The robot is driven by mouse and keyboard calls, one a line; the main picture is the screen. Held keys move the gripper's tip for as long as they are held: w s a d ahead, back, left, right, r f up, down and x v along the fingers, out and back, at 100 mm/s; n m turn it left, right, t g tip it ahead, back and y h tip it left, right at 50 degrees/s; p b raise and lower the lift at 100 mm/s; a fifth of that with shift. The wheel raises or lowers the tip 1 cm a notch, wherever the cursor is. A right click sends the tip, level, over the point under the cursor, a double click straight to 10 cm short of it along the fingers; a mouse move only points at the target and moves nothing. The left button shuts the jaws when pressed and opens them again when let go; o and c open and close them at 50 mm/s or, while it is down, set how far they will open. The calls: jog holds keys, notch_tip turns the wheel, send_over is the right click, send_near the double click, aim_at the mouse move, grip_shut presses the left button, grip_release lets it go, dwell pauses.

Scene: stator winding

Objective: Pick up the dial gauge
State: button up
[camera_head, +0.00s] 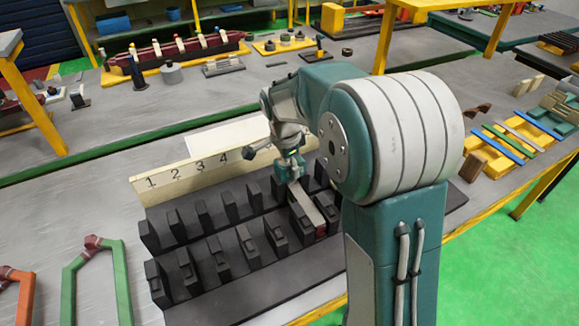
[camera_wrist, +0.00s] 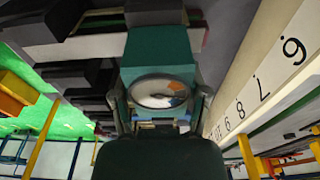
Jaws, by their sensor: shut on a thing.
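The dial gauge (camera_wrist: 162,92) shows in the wrist view as a round pale dial with coloured marks, set against a teal block. The two fingers of my gripper (camera_wrist: 160,104) stand on either side of it and are shut on it. In the head view my gripper (camera_head: 289,168) is over the back right part of the black slotted rack (camera_head: 225,265), beside the numbered board. The gauge is too small there to tell apart from the gripper. Whether it touches the rack is unclear.
A cream board (camera_head: 195,172) with numbers stands along the rack's back edge. A light bar (camera_head: 306,207) lies among the black posts just in front of my gripper. Green and orange frames (camera_head: 95,270) lie at left. The bench behind the board is mostly clear.

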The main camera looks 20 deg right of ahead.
jog(key=shift+r, duration=0.35)
notch_tip(320, 180, up, 2)
jog(key=shift+r, duration=0.25)
jog(key=s+r, duration=1.4)
jog(key=shift+r, duration=0.35)
